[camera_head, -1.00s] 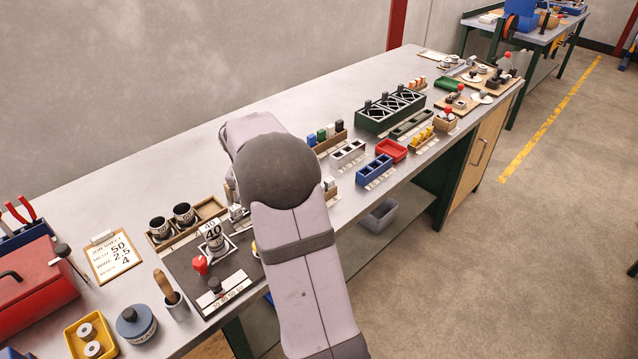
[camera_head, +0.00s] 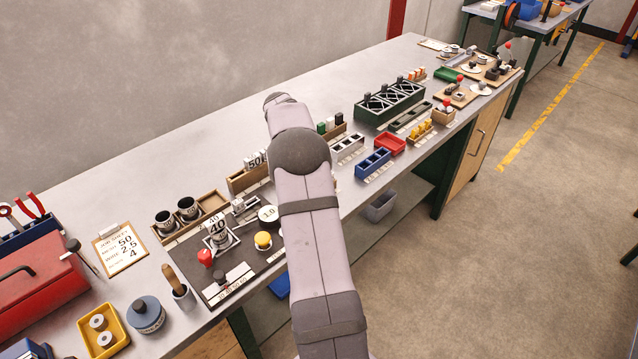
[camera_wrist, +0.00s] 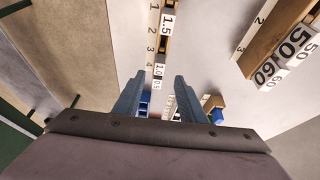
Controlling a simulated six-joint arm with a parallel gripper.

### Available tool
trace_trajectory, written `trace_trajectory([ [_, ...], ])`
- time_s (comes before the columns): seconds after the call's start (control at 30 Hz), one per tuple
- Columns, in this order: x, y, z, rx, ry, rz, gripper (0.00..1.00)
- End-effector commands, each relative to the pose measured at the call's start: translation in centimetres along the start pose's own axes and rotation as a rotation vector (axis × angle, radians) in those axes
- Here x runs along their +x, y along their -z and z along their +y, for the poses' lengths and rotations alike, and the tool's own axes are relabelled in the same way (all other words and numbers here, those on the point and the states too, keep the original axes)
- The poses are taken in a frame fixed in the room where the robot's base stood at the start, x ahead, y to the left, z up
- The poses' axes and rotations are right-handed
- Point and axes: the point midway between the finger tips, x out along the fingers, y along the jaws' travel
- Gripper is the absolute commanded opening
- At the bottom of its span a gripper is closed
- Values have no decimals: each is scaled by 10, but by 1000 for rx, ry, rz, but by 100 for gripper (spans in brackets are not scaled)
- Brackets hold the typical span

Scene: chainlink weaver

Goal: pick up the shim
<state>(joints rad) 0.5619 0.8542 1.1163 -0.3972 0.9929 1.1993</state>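My gripper (camera_wrist: 159,78) is open in the wrist view, its two blue-grey fingers apart with nothing seen held between them. Just past the fingertips is a narrow rack (camera_wrist: 164,52) with labels reading 1.5, 1.0 and 0.5. Small white and blue parts show low between the fingers, partly covered by them. I cannot tell for certain which piece is the shim. In the head view my arm hides my gripper and the bench under it.
A wooden holder with blocks marked 50 and 60 (camera_wrist: 288,52) stands right of my gripper. In the head view, a green rack (camera_head: 390,106), a blue bin (camera_head: 373,164) and a red tray (camera_head: 390,144) are to the right. A dark fixture board (camera_head: 205,284) is left of my arm.

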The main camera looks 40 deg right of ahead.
Motion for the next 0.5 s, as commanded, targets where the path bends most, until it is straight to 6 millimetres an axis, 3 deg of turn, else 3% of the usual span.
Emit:
trace_trajectory([
  [0.23, 8, 0, 1, -2, -2, -1, 38],
  [0.5, 39, -2, 2, -1, -1, -1, 38],
])
